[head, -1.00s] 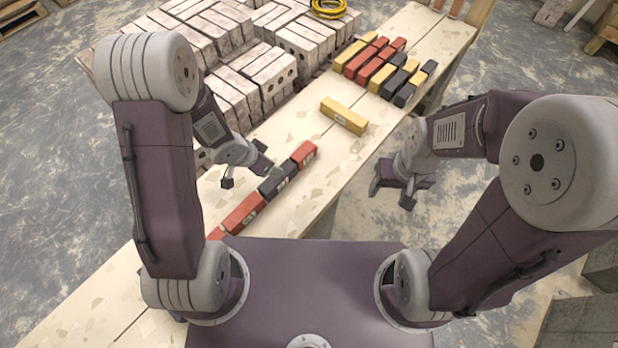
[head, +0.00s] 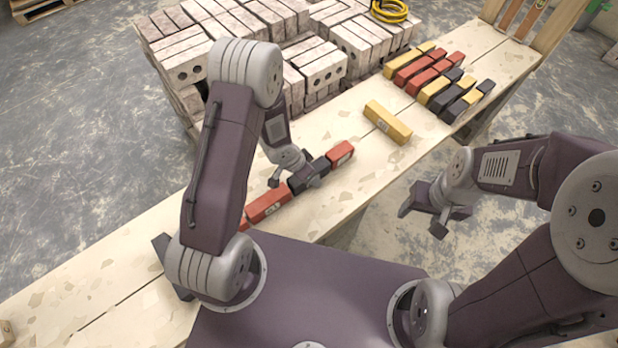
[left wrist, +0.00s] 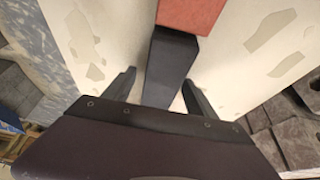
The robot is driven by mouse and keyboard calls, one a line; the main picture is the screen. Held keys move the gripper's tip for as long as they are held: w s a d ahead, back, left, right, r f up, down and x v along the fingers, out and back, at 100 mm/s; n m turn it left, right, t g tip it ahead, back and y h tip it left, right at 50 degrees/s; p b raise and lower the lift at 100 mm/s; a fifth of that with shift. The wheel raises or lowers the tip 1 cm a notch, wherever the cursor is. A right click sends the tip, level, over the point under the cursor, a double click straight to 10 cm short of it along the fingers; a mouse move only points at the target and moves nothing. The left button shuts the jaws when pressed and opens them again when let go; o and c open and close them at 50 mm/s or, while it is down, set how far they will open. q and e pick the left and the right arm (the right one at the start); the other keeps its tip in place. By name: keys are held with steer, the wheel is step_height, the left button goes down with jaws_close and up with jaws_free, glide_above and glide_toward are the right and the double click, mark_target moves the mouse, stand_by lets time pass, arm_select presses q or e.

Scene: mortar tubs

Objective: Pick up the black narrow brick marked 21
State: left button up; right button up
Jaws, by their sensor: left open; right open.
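A black brick (head: 310,171) lies in an end-to-end row on the wooden table, between a red brick (head: 341,153) and another red brick (head: 267,205). No number on the black one can be read. My left gripper (head: 294,181) is open over it in the head view and partly covers it. In the left wrist view the black brick (left wrist: 168,66) lies between the two open fingers, touching or nearly touching a red brick (left wrist: 190,14) at its far end. Whether the fingers reach down beside it I cannot tell. My right gripper (head: 425,217) is open and empty off the table's near side.
A yellow brick (head: 388,122) lies alone farther along the table. Beyond it is a group of yellow, red and black bricks (head: 440,82). Stacks of pale hollow blocks (head: 285,62) stand along the table's far side. The table's left part (head: 100,275) is mostly clear.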

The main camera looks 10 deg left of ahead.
arm_select(q)
steer(key=shift+w+f, duration=0.15)
steer(key=shift+f, duration=0.1)
steer(key=shift+r, duration=0.1)
steer(key=shift+c, duration=0.3)
jaws_close()
